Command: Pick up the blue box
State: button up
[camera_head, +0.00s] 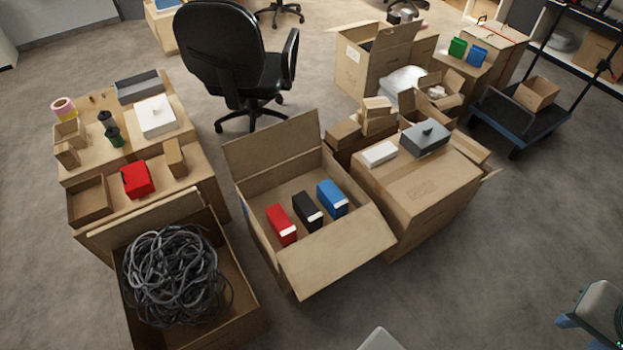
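A blue box (331,198) with a white lower edge stands inside the open carton (252,205) in the middle of the view. It is at the right end of a short row, beside a black box (307,210) and a red box (281,225). The carton's flaps are folded out, and its top is open. I cannot make out my gripper in this view.
A carton of coiled dark cable (170,275) is at front left. A closed carton (423,190) bearing a grey box (425,138) and a white box (379,153) stands close on the right. An office chair (232,55) is behind. The floor at front right is clear.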

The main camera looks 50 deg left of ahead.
aim_at(332, 200)
jog(key=u, duration=1.95)
